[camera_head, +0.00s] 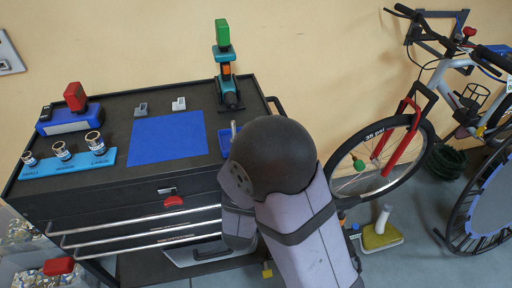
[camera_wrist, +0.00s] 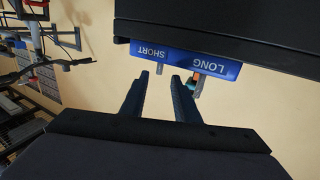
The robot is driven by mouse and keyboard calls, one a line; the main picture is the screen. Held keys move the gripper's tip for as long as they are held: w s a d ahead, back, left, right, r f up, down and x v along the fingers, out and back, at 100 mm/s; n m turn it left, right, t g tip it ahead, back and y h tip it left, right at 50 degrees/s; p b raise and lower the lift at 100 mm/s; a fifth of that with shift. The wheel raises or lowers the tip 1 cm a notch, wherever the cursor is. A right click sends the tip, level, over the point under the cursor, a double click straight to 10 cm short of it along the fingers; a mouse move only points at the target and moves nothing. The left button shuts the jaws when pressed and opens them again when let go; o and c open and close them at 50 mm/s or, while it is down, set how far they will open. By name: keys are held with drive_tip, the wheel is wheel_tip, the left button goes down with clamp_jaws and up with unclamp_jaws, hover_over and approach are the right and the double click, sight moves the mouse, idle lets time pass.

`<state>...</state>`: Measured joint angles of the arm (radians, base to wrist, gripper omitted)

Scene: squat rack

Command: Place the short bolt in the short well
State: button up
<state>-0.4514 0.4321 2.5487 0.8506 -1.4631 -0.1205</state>
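A blue block (camera_wrist: 185,60) lettered LONG and SHORT shows upside down in the wrist view, at the edge of the dark cart top. A thin grey bolt (camera_wrist: 160,68) sticks out from it beside the word SHORT. I cannot tell how deep it sits. In the head view a grey pin (camera_head: 233,127) stands at the blue block (camera_head: 225,142), partly hidden by my arm. My gripper (camera_wrist: 160,75) is open, its two fingers apart and pointing toward the block. The bolt shows between the fingertips, seemingly beyond them. My fingers are hidden in the head view.
A teal drill (camera_head: 229,92) stands behind the block. A blue mat (camera_head: 167,138), two small grey pieces (camera_head: 179,104), a socket rack (camera_head: 70,165) and a red-topped blue item (camera_head: 68,122) are left on the cart. A bicycle (camera_head: 400,135) stands at right.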

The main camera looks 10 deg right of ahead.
drive_tip(key=p+v, duration=0.3)
drive_tip(key=p, duration=0.5)
drive_tip(key=shift+s+r, duration=0.1)
drive_tip(key=shift+r, duration=0.05)
drive_tip(key=shift+a+f, duration=0.1)
drive_tip(key=shift+f, duration=0.1)
idle(0.3)
drive_tip(key=s+a+f+n+g+y, duration=0.1)
drive_tip(key=s+a+f+g+y, duration=0.25)
drive_tip(key=f+g+y, duration=0.4)
drive_tip(key=s+d+r+n+g, duration=0.1)
drive_tip(key=s+d+g, duration=0.1)
drive_tip(key=s, duration=0.3)
drive_tip(key=s+d+r+n+g, duration=0.1)
drive_tip(key=s+r+g, duration=0.1)
drive_tip(key=s+g, duration=0.2)
drive_tip(key=s+d+r+n+g, duration=0.1)
drive_tip(key=s+d+r+g, duration=0.1)
drive_tip(key=s, duration=0.5)
drive_tip(key=shift+s+d+r+g+h, duration=0.2)
drive_tip(key=shift+d+g+h, duration=0.15)
drive_tip(key=shift+g, duration=0.2)
